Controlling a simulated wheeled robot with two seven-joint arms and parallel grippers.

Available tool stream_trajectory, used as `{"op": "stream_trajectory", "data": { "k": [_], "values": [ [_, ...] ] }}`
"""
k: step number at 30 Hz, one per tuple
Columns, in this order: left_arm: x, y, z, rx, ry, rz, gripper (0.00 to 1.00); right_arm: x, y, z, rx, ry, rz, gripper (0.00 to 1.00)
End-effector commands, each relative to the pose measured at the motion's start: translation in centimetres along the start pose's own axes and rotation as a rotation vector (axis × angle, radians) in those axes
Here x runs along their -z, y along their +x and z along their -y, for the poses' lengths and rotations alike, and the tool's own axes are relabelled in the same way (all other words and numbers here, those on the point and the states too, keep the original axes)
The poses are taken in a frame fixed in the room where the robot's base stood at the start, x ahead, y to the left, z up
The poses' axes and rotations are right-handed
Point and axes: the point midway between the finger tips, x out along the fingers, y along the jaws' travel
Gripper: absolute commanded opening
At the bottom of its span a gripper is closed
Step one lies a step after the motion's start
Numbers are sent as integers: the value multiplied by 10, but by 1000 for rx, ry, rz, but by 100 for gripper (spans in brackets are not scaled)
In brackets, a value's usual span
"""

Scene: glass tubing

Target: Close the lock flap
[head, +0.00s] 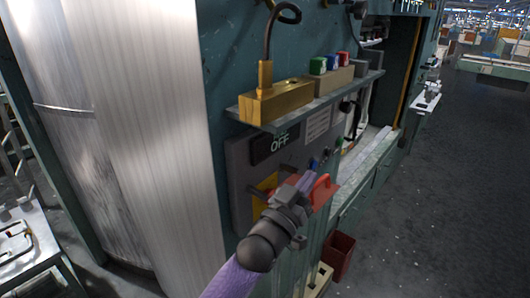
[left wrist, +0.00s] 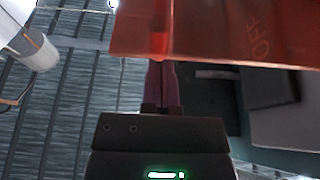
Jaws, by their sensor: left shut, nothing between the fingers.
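The red lock flap (head: 324,191) stands out from the front of a dark grey switch panel (head: 240,170) with a black OFF sign (head: 273,144). In the left wrist view the red flap (left wrist: 210,38) fills the top, with faint OFF lettering on it. My left gripper (head: 308,180) is shut and empty, its purple fingers beside the flap in front of the panel. In the left wrist view the fingertips (left wrist: 162,66) reach the flap's lower edge; I cannot tell whether they touch it. My arm hides part of the panel. My right gripper is not in view.
A shelf (head: 325,100) above the panel holds a brass block (head: 275,102) with a curved black rod, and a block with coloured pieces. A large metal cylinder (head: 140,130) stands at left. A red bin (head: 339,256) is below. Open floor (head: 450,200) lies at right.

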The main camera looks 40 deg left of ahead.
Motion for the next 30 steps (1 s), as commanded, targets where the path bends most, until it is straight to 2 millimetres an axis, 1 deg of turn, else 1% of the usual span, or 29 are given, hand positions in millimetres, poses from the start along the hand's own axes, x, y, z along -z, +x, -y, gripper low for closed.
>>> {"op": "stream_trajectory", "data": {
  "k": [1,7,15,22,30],
  "values": [
    [-7,-3,-2,-16,42,0,0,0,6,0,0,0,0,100],
    [-26,-10,-12,-83,219,1,0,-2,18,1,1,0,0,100],
    [-53,-20,-20,-172,460,1,0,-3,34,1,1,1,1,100],
    [-77,-29,-19,-248,665,1,0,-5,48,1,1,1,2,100],
    [-104,-39,-12,-339,906,1,0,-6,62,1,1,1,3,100]
  ]
}}
